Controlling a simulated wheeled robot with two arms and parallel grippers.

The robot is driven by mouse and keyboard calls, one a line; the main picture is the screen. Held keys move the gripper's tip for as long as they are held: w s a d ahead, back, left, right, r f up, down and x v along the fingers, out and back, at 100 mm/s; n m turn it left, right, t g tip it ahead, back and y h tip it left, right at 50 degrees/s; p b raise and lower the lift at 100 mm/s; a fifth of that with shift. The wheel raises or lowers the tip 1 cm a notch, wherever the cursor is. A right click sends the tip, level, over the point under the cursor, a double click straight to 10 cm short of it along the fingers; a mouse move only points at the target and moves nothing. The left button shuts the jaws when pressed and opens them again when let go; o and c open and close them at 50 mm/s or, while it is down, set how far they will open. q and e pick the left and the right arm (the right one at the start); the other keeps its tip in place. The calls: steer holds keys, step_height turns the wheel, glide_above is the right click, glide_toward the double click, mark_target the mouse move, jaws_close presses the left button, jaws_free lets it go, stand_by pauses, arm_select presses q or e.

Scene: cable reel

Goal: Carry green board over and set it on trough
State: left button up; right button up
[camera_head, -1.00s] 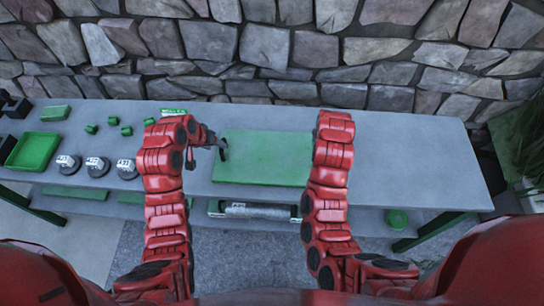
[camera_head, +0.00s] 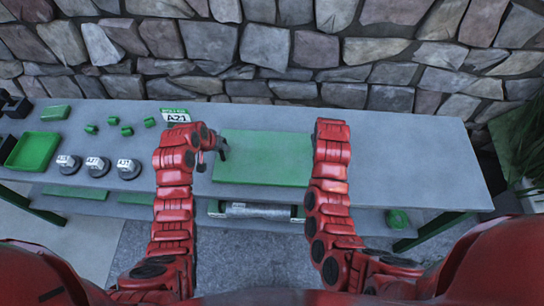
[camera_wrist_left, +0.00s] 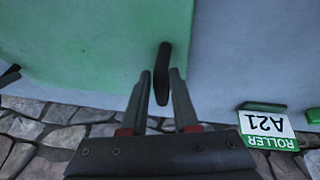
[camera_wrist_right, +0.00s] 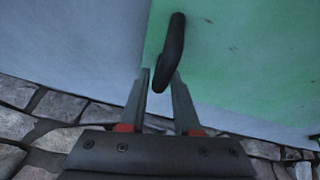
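The green board (camera_head: 263,157) lies flat on the grey table between my arms, and it fills much of the left wrist view (camera_wrist_left: 80,45). A black handle (camera_wrist_left: 163,58) stands at its left end, and another black handle (camera_wrist_right: 174,45) at its right end. My left gripper (camera_head: 212,148) is at the left handle, its fingers apart with the handle between them. My right gripper (camera_wrist_right: 161,75) is hidden behind its arm in the head view. Its fingers are apart around the right handle. I cannot tell whether any finger touches. I cannot identify the trough with certainty.
A green tray (camera_head: 50,142) sits at the table's left, near several green blocks and labelled dark weights (camera_head: 128,168). A ROLLER A21 sign (camera_head: 177,117) stands at the back. A grey cylinder (camera_head: 257,211) lies below the front edge. The table's right side (camera_head: 410,155) is clear. A stone wall is behind.

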arm_select(q)
jaws_close()
arm_select(e)
jaws_close()
stand_by(0.8)
